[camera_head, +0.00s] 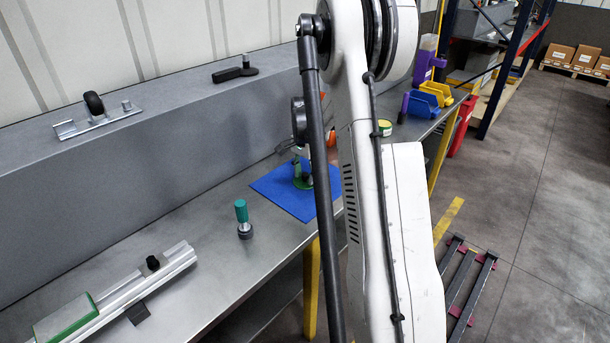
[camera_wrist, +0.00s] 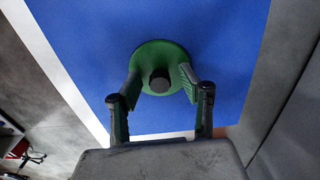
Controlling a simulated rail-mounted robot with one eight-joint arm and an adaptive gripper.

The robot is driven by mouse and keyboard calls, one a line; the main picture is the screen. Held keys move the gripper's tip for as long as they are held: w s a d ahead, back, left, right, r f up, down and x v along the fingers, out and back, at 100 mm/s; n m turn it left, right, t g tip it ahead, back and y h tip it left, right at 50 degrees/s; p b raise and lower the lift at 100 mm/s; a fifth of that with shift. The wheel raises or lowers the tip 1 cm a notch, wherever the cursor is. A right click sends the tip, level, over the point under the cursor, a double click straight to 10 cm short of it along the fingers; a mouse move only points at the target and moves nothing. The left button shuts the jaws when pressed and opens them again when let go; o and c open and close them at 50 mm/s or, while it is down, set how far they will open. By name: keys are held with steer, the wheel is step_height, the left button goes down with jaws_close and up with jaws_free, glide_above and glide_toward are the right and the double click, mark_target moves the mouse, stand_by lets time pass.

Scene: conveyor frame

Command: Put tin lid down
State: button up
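The tin lid (camera_wrist: 158,50) is a round green disc with a dark knob (camera_wrist: 159,80) in its middle. It appears to lie flat on the blue mat (camera_wrist: 80,35); in the head view the lid (camera_head: 304,183) shows low over the mat (camera_head: 275,190), partly hidden by my arm. My gripper (camera_wrist: 161,77) reaches down over the lid, one green-padded finger on each side of the knob. There is a clear gap between each finger and the knob. Whether the fingertips touch the lid is hard to see.
A small green-and-yellow tin (camera_head: 385,128) and blue (camera_head: 421,104) and yellow (camera_head: 438,93) bins stand beyond my arm. An aluminium rail (camera_head: 130,293) lies at the front left. A raised ledge (camera_head: 150,160) runs behind.

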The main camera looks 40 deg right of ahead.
mark_target(305, 174)
step_height(305, 174, up, 12)
steer(key=s+a+r+n+t, duration=0.15)
steer(key=a+r+n, duration=0.25)
steer(key=a+r, duration=0.5)
steer(key=s+a+r+n+t, duration=0.2)
steer(key=s+a+n, duration=0.2)
steer(key=s+a, duration=0.5)
steer(key=s+a+r+n+t, duration=0.15)
steer(key=s+a+n, duration=0.3)
steer(key=a, duration=0.85)
steer(key=s+a+f+n+t, duration=0.2)
steer(key=s+a+f+n, duration=0.2)
steer(key=s, duration=0.5)
steer(key=shift+a, duration=1.2)
